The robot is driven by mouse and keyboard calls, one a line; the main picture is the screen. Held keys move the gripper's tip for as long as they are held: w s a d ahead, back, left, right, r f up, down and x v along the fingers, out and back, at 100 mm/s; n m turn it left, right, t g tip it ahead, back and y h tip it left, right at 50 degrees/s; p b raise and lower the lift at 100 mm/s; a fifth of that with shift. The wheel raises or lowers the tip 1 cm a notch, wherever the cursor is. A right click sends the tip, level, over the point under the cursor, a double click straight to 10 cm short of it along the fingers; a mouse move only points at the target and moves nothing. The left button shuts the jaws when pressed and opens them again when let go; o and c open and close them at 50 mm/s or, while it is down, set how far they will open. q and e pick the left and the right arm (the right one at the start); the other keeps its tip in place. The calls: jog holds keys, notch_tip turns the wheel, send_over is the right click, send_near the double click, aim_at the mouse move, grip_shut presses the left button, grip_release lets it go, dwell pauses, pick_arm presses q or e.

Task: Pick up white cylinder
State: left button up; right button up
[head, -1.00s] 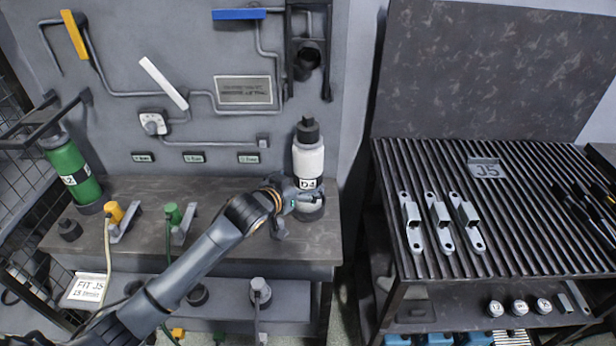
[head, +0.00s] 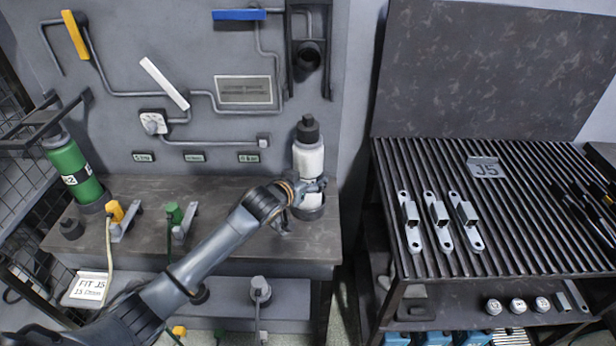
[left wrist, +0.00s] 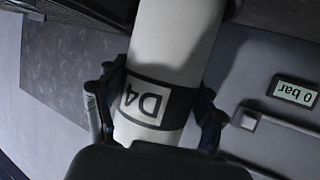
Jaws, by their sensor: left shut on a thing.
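The white cylinder (head: 308,160) has a black cap and stands upright at the right end of the workbench, its base in a dark round holder (head: 309,210). In the left wrist view the white cylinder (left wrist: 170,45) fills the middle and carries a dark band with a D4 label. My left gripper (head: 312,189) is shut on it around the label band. In the left wrist view the fingers of my left gripper (left wrist: 158,105) lie on both sides of the band. My right gripper is not in view.
A green cylinder (head: 72,168) stands at the left of the workbench (head: 235,200). Orange (head: 116,211) and green (head: 173,213) fittings stand on the bench. Pipes and a wall plate (head: 244,90) are behind. A slatted table (head: 530,220) with several brackets is at right.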

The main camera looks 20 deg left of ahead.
pick_arm(q)
jog(key=c, duration=0.4)
jog(key=shift+w+r, duration=0.1)
jog(key=shift+r, duration=0.25)
jog(key=shift+c, duration=0.6)
jog(key=shift+w+f, duration=0.1)
